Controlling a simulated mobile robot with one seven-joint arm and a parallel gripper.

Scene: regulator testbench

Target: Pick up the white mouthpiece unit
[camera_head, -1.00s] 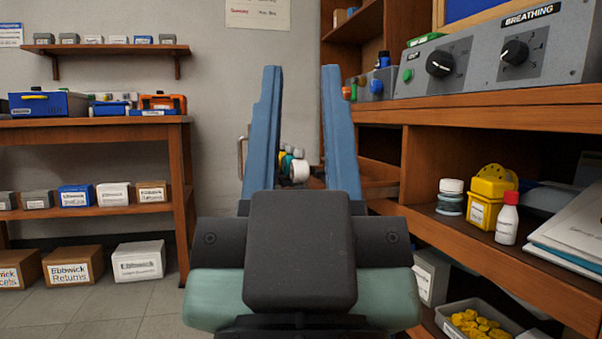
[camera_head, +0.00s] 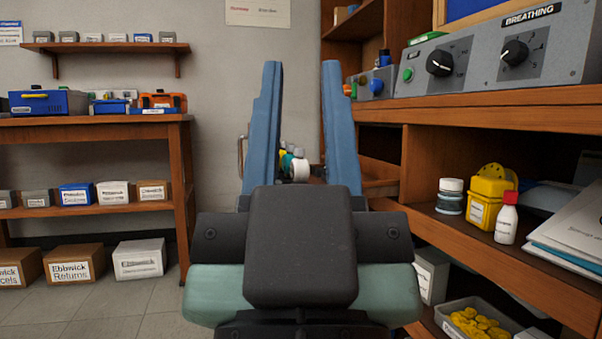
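My gripper (camera_head: 302,80) is in the middle of the head view, its two blue fingers pointing away from me and wide apart. Nothing is held between them. Beyond the fingers, seen through the gap, is a small white round part (camera_head: 300,169) beside yellow and green pieces; it may be the white mouthpiece unit, but it is too small to be sure. It appears well past the fingertips and touches neither finger in the picture. My gripper's dark body hides what lies below it.
A wooden bench (camera_head: 480,105) on the right carries a grey breathing panel (camera_head: 500,55). Its lower shelf holds a yellow container (camera_head: 488,195), a red-capped bottle (camera_head: 507,220) and papers. A wooden table (camera_head: 95,122) with boxes stands at left. Floor (camera_head: 135,310) shows between them.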

